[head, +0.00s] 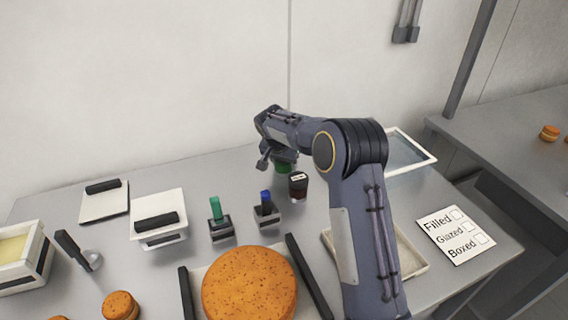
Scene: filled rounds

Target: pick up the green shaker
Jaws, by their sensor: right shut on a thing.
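The green shaker (284,168) is near the back of the table, mostly hidden by my right gripper (282,158). Only a green part shows just below the jaws. My right gripper is shut on it, reaching down from above. I cannot tell whether the shaker touches the table. My left gripper is not in view.
A dark labelled jar (298,186) stands close to the right gripper. A green-handled tool (216,208) and a blue-handled tool (266,200) stand in dark holders. A large orange-brown round (248,286) lies in front. A checklist card (456,250) lies right.

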